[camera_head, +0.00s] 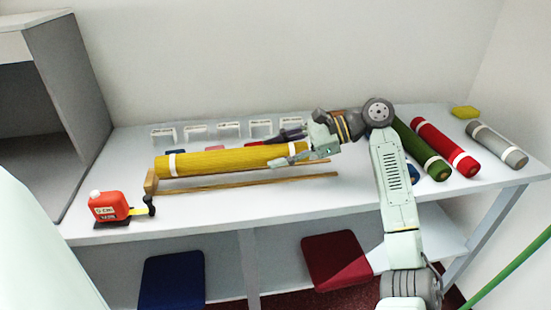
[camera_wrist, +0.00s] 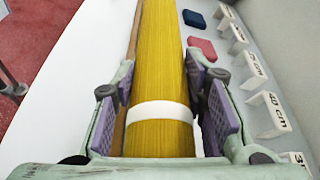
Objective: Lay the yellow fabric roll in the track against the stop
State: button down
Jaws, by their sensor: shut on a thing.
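The yellow fabric roll (camera_head: 225,160) lies lengthwise along the wooden track (camera_head: 270,183), with white bands near its ends. Its left end is close to the wooden stop (camera_head: 151,182) at the track's left; I cannot tell if they touch, or if the roll rests on the track or is just above it. My gripper (camera_head: 292,153) is shut on the roll near its right end. In the wrist view the roll (camera_wrist: 160,60) runs straight between the purple finger pads of my gripper (camera_wrist: 162,112), near a white band. The roll hides most of the rear rail.
Green (camera_head: 424,152), red (camera_head: 445,147) and grey (camera_head: 497,145) rolls lie at the right. Several white length signs (camera_head: 228,130) with fabric swatches stand behind the track. A red tape measure (camera_head: 110,206) is at the front left. The counter's front middle (camera_head: 260,209) is clear.

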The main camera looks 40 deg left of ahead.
jog(key=shift+f, duration=1.5)
jog(key=shift+f+p, duration=0.15)
jog(key=shift+p, duration=0.2)
jog(key=c, duration=1)
grip_release()
jog(key=shift+f, duration=0.1)
jog(key=shift+w+d+r+b, duration=0.1)
jog(key=shift+r+b, duration=0.15)
jog(key=shift+b, duration=0.05)
jog(key=b+v, duration=0.2)
jog(key=v, duration=0.9)
jog(key=shift+w+d+r, duration=0.2)
jog(key=shift+d, duration=0.05)
